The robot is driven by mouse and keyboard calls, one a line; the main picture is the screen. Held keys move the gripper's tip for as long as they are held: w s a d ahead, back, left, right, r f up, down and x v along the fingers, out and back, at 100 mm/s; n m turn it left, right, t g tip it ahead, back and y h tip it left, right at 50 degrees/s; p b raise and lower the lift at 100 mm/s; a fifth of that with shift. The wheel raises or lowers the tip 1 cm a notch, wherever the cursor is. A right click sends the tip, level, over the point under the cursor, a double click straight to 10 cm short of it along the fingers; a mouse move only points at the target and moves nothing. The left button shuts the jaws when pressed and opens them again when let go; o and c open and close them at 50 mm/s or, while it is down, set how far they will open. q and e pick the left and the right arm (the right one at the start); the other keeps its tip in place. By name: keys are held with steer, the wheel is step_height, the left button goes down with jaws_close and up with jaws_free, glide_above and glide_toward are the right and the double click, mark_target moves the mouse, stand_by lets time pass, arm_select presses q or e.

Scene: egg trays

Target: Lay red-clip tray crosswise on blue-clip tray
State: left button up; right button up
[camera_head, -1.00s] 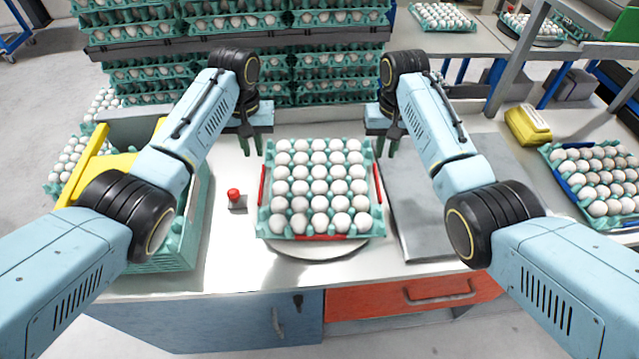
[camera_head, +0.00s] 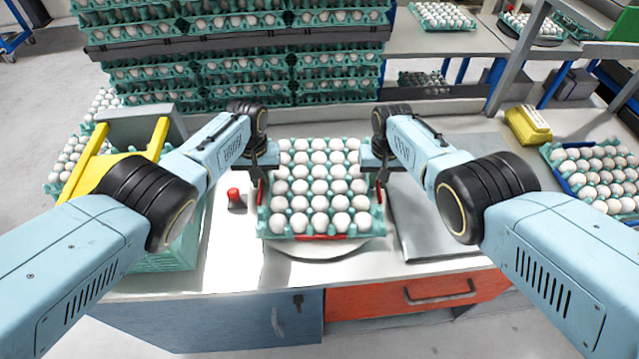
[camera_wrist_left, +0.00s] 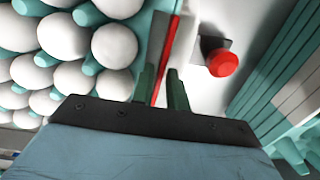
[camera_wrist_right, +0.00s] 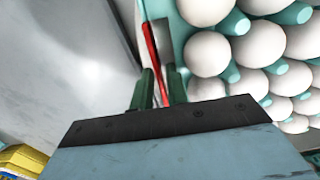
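The red-clip tray (camera_head: 264,222), teal and full of white eggs, rests on a round plate (camera_head: 318,252) in the middle of the table. Red clips show on its left, right and front sides. My left gripper (camera_head: 261,180) is at its left side; in the left wrist view its parted fingers (camera_wrist_left: 163,90) stand around the red clip (camera_wrist_left: 168,58). My right gripper (camera_head: 382,180) is at its right side, its parted fingers (camera_wrist_right: 160,90) around another red clip (camera_wrist_right: 151,50). A teal tray with a blue clip (camera_head: 565,178), also full of eggs, lies at the far right.
A red knob (camera_head: 234,196) stands left of the red-clip tray. A grey panel (camera_head: 430,235) lies to its right. A yellow object (camera_head: 527,125) is near the blue-clip tray. A teal crate (camera_head: 170,258) stands at left; stacked egg trays (camera_head: 240,75) rise behind.

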arm_select(q)
steer(key=shift+f, duration=0.2)
arm_select(e)
steer(key=shift+f, duration=0.15)
arm_select(q)
steer(key=shift+c, duration=0.3)
arm_select(e)
steer(key=shift+c, duration=0.3)
arm_select(q)
jaws_close()
arm_select(e)
jaws_close()
stand_by(0.3)
arm_select(q)
steer(key=shift+w+r, duration=0.1)
steer(key=shift+r, duration=0.05)
arm_select(e)
steer(key=shift+w, duration=0.1)
